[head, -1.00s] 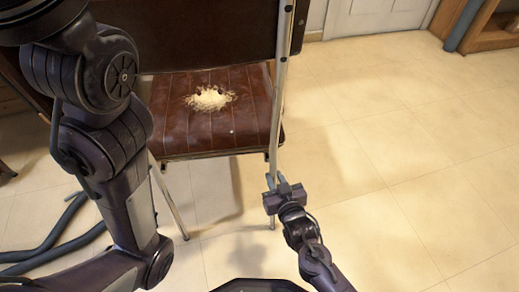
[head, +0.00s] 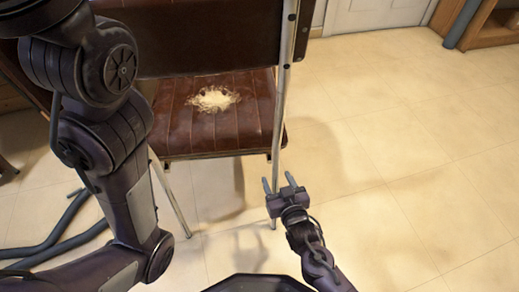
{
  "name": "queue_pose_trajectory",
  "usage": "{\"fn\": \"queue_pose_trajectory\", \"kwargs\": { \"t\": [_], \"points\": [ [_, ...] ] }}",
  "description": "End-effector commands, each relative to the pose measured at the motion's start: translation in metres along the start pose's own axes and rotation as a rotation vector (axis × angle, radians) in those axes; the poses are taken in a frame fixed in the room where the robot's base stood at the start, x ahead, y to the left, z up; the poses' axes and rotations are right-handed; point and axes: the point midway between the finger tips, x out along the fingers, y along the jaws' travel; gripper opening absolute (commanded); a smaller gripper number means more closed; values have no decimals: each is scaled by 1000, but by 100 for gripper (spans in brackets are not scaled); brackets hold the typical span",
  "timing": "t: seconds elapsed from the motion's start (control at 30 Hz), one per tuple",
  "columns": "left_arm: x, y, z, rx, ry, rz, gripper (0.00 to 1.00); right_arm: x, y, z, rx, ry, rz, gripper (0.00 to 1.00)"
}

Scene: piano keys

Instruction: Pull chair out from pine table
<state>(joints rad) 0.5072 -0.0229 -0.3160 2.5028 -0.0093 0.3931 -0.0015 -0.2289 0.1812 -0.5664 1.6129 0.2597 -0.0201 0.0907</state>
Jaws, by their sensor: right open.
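The chair (head: 180,125) has a dark brown padded seat with a torn patch showing pale stuffing, a dark backrest (head: 215,45) and thin metal legs. Its right metal upright (head: 281,115) runs down to the floor. My right gripper (head: 278,181) is open, low on that upright, with one finger on each side of it in the picture; I cannot tell whether it touches. My left arm crosses the left side in front of the chair, and its gripper is out of view. No pine table can be clearly made out.
The pale tiled floor (head: 400,170) is clear to the right of the chair. Dark curved tubes (head: 60,232) lie on the floor at the lower left. A white door (head: 368,14) and wooden shelving (head: 490,30) stand at the back right.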

Motion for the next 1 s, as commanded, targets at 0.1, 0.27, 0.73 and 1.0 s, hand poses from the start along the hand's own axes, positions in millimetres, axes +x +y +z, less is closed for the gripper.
{"fn": "queue_pose_trajectory", "kwargs": {
  "t": [0.1, 0.27, 0.73, 1.0],
  "points": [
    [4, -1, 1, 0, 0, 0, 55, -5, 0, -1, 0, -1, -1, 55],
    [16, -2, 4, 0, 0, 0, 55, -20, 0, 2, 1, -2, -1, 55],
    [41, -6, 10, 0, 0, 0, 55, -66, -1, 14, 1, 0, -1, 55],
    [53, -8, 13, 0, 0, 0, 55, -91, 0, 21, 1, 0, -1, 55]
  ]
}}
